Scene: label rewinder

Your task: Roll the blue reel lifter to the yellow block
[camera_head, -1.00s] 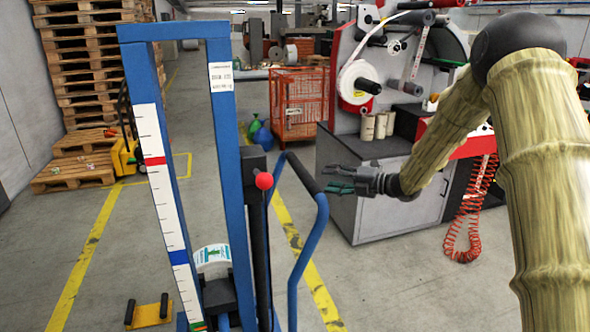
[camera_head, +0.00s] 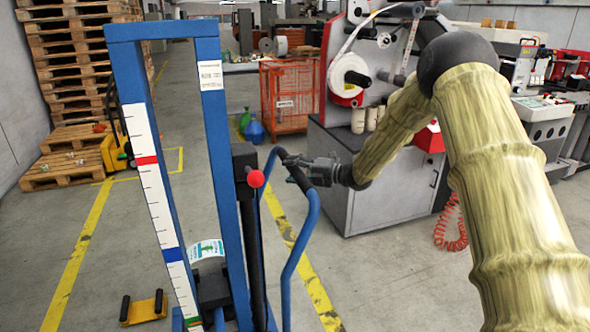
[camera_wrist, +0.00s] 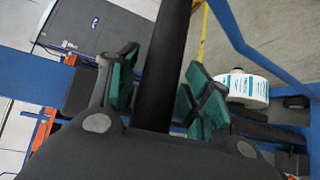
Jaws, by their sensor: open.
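The blue reel lifter (camera_head: 218,130) stands upright in the left half of the head view, with a scale strip on its left post and a red knob on its black column. A curved blue handle with a black grip (camera_head: 286,160) rises on its right side. My gripper (camera_head: 290,166) is at the top of this handle. In the wrist view my gripper (camera_wrist: 163,86) is open, its teal finger pads on either side of the black grip (camera_wrist: 163,60); contact cannot be told. The yellow block (camera_head: 145,308), with black ends, lies on the floor left of the lifter's base.
A white labelled roll (camera_head: 207,251) sits low on the lifter. Pallets (camera_head: 70,80) and a yellow pallet truck (camera_head: 116,153) stand at the back left. A red mesh cage (camera_head: 288,98) and the grey machine cabinet (camera_head: 392,195) are behind and right. Floor left of the lifter is mostly clear.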

